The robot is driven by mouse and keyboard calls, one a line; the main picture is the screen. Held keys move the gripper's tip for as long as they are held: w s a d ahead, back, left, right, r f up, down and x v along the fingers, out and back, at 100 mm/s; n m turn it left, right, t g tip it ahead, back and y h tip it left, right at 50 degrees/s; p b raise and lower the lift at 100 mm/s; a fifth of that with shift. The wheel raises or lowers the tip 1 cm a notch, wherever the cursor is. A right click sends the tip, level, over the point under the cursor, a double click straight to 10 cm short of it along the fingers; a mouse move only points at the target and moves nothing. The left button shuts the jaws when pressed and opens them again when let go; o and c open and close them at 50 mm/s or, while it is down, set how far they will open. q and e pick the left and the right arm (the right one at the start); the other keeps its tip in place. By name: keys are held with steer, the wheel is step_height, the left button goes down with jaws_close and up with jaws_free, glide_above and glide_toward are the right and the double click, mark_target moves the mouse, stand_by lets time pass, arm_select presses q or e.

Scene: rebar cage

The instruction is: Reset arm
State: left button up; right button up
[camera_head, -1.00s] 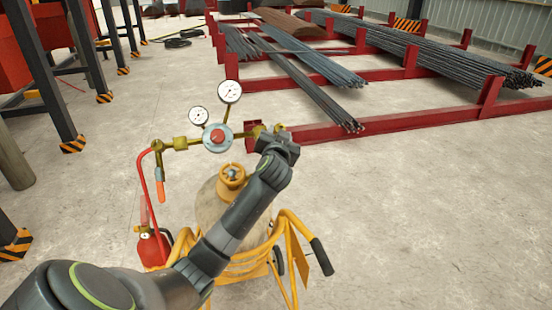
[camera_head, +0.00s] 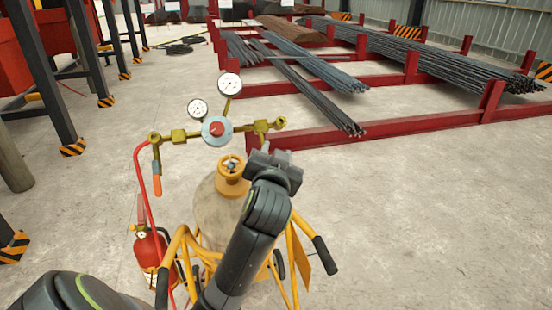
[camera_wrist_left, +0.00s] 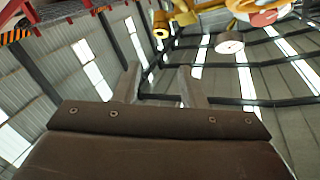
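My left arm reaches in from the bottom left of the head view. Its gripper (camera_head: 273,160) is just right of the gas cylinder (camera_head: 212,212), below the right end of the brass regulator (camera_head: 217,130). In the left wrist view the two fingers of the left gripper (camera_wrist_left: 160,85) stand apart with nothing between them. A brass fitting (camera_wrist_left: 161,24) and a gauge (camera_wrist_left: 229,42) show beyond them at the top. My right gripper is in neither view.
The cylinder stands in a yellow trolley (camera_head: 298,265), with a red fire extinguisher (camera_head: 150,250) at its left. Red racks (camera_head: 310,140) with rebar bundles (camera_head: 450,70) stand behind. Dark posts (camera_head: 58,105) line the left. The floor at right is clear.

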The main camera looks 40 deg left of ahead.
arm_select(q)
steer(key=shift+s, duration=0.15)
stand_by(0.4)
steer(key=w+f+m+g+h+b, duration=0.1)
steer(key=w+f+g+h, duration=0.1)
steer(key=f, duration=1.1)
steer(key=w+f+m+g+h+b, duration=0.1)
steer(key=w+f+m, duration=0.15)
steer(key=f, duration=0.95)
steer(key=s+f+g+h+b, duration=0.15)
steer(key=s+f, duration=0.25)
steer(key=f, duration=0.8)
steer(key=s+f+g+h, duration=0.15)
steer(key=s+f, duration=0.25)
steer(key=f, duration=0.8)
steer(key=s+d+f+g+b, duration=0.15)
steer(key=s+f+g, duration=0.25)
steer(key=s+f, duration=1.45)
steer(key=s+d+f+n+g+b, duration=0.1)
steer(key=s+f, duration=0.4)
steer(key=s, duration=0.6)
steer(key=s+f+n+g+h, duration=0.1)
steer(key=s+f, duration=0.4)
steer(key=s, duration=0.7)
steer(key=shift+s+d+f+n+g+h+b, duration=0.3)
steer(key=shift+d+f+n+g+b, duration=0.1)
steer(key=shift+g, duration=0.4)
